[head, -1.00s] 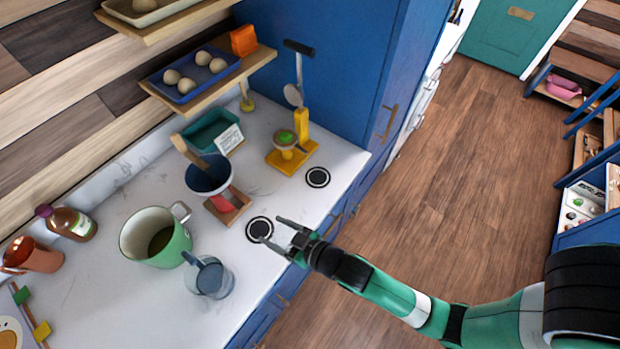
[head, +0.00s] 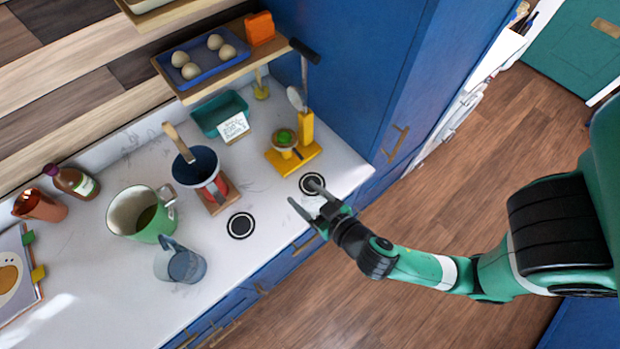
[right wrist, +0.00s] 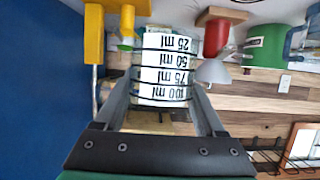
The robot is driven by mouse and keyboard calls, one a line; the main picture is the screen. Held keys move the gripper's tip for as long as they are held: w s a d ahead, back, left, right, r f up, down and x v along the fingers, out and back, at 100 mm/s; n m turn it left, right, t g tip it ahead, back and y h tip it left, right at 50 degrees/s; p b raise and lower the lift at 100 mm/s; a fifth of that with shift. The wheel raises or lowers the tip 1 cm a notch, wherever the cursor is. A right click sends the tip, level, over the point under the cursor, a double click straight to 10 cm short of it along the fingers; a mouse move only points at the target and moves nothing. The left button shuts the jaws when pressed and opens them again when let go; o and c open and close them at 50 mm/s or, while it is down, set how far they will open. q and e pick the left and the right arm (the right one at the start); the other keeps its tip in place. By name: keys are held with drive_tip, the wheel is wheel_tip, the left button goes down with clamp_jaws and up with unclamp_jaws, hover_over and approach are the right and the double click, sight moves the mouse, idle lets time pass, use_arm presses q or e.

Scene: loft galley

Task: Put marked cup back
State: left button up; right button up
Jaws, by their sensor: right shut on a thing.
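The marked cup (right wrist: 165,68), a clear cup with white bands reading 25 to 100 ml, is between the fingers of my right gripper in the right wrist view. That view is upside down, so the cup is upright. My right gripper (head: 308,198) is shut on it; in the head view the cup shows only faintly between the fingers. The gripper is at the counter's front edge, beside the right black ring mark (head: 312,184), partly covering it in that view. I cannot tell whether the cup touches the counter. The left ring mark (head: 240,225) is bare. My left gripper is out of view.
A yellow stand (head: 307,130) with a small bowl is behind the right ring. A dark blue vessel (head: 195,166) on a red and wood base, a green mug (head: 160,222) and a blue-grey jug (head: 182,264) stand left. A blue cabinet (head: 350,80) rises behind.

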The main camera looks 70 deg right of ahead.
drive_tip(key=shift+w+d+f+b, duration=0.2)
drive_tip(key=shift+d+f+b, duration=0.45)
drive_tip(key=shift+d, duration=0.35)
drive_tip(key=w+d+f, duration=0.1)
drive_tip(key=d+f, duration=0.1)
drive_tip(key=d, duration=0.1)
drive_tip(key=w+d+f, duration=0.2)
drive_tip(key=d+f, duration=0.1)
drive_tip(key=d, duration=0.1)
drive_tip(key=w+d+f, duration=0.1)
drive_tip(key=d+f, duration=0.2)
drive_tip(key=shift+w+d+f, duration=0.1)
drive_tip(key=shift+w+d, duration=0.2)
drive_tip(key=shift+d, duration=0.05)
drive_tip(key=f, duration=0.1)
drive_tip(key=f+b, duration=0.1)
drive_tip(key=f, duration=0.1)
drive_tip(key=shift+w+d, duration=0.1)
drive_tip(key=shift+d, duration=0.15)
drive_tip(key=shift+f, duration=0.3)
